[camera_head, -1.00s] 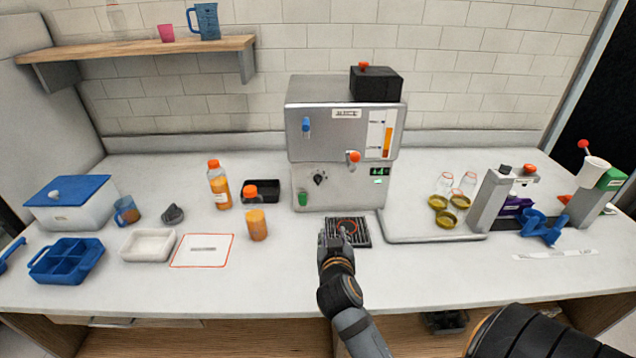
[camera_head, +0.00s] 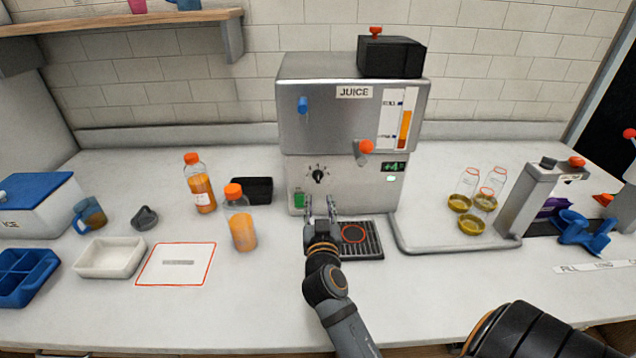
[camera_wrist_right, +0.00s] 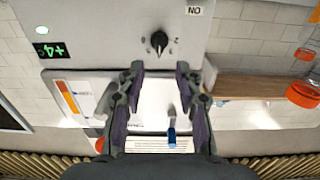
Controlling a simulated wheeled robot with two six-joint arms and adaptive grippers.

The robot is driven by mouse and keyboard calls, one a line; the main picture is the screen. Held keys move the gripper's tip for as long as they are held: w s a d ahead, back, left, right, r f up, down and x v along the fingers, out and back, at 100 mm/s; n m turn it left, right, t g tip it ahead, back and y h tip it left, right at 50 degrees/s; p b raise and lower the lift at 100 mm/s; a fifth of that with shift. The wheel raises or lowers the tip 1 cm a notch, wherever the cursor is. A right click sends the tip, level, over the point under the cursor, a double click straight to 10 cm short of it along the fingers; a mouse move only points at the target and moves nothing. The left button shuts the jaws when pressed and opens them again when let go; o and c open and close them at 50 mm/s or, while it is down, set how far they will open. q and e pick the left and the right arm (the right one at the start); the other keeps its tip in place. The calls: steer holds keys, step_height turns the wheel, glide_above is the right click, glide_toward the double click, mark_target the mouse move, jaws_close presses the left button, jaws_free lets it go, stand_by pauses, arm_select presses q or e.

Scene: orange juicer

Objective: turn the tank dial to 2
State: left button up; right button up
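The tank dial (camera_head: 318,175) is a small black knob on the front of the silver juice machine (camera_head: 345,110), left of the orange-knobbed tap. It also shows near the top of the right wrist view (camera_wrist_right: 159,42), with small marks around it; its exact setting is too small to tell. My right gripper (camera_head: 320,206) is open and empty, just below the dial and in front of the machine. In the right wrist view my two fingers (camera_wrist_right: 160,70) are spread, with the dial apart from them, beyond the gap between the tips. My left gripper is out of view.
The tap (camera_head: 365,150) sticks out right of the dial, above the drip tray (camera_head: 362,252). A green switch (camera_head: 299,200) is left of my gripper. Orange juice bottles (camera_head: 241,230) stand to the left.

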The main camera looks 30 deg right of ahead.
mark_target(318, 179)
steer(key=p+x, duration=0.1)
steer(key=x, duration=0.3)
steer(key=p+x, duration=0.1)
steer(key=x, duration=0.4)
steer(key=shift+d+r, duration=0.1)
steer(key=shift+r, duration=0.1)
steer(key=shift+w+d+f, duration=0.1)
steer(key=shift+w+d, duration=0.15)
steer(key=shift+w, duration=0.15)
steer(key=shift+c, duration=0.3)
jaws_close()
